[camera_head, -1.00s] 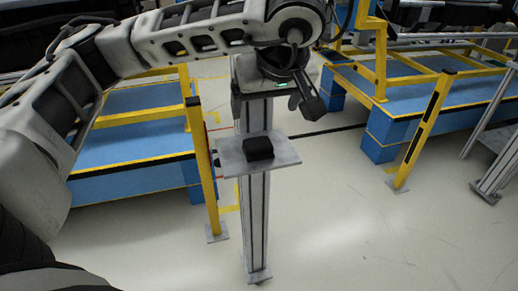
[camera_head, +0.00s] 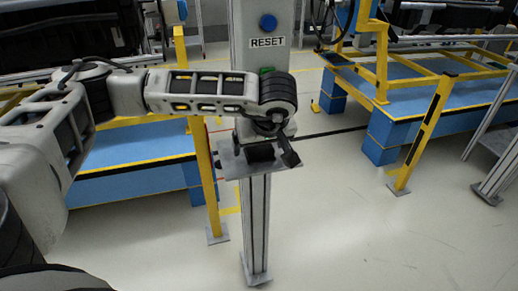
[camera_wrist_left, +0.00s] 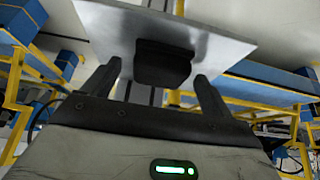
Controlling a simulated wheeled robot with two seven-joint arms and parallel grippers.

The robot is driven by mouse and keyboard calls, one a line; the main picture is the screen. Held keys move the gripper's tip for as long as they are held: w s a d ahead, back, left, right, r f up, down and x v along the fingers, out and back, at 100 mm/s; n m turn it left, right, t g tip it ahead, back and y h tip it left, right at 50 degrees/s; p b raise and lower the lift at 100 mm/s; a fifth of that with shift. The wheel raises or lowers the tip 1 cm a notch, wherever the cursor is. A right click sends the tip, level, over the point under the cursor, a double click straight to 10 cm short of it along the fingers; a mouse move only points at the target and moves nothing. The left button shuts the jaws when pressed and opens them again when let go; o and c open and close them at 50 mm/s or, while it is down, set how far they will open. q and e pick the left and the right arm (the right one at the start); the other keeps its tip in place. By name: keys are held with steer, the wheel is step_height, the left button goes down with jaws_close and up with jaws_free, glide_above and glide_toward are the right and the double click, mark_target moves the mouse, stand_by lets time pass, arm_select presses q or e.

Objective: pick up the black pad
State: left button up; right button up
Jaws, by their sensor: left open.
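The black pad (camera_head: 261,152) lies on a small grey metal shelf (camera_head: 233,172) fixed to the upright post, and its upper part is partly behind my wrist. My left gripper (camera_head: 259,156) is at the shelf, open, with one finger on either side of the pad. In the left wrist view the pad (camera_wrist_left: 163,64) sits between the two spread fingers of my gripper (camera_wrist_left: 157,70), beyond the palm. I see a gap between each finger and the pad. My right gripper is in neither view.
A grey post (camera_head: 256,220) carries the shelf, with a blue button (camera_head: 268,22) and a RESET label (camera_head: 267,42) above it. Yellow posts stand left (camera_head: 207,180) and right (camera_head: 424,130). Blue platforms lie behind. The floor at front right is clear.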

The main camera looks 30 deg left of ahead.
arm_select(q)
steer(key=shift+a+f, duration=0.1)
steer(key=shift+f, duration=0.05)
steer(key=c, duration=1.1)
steer(key=shift+o, duration=0.2)
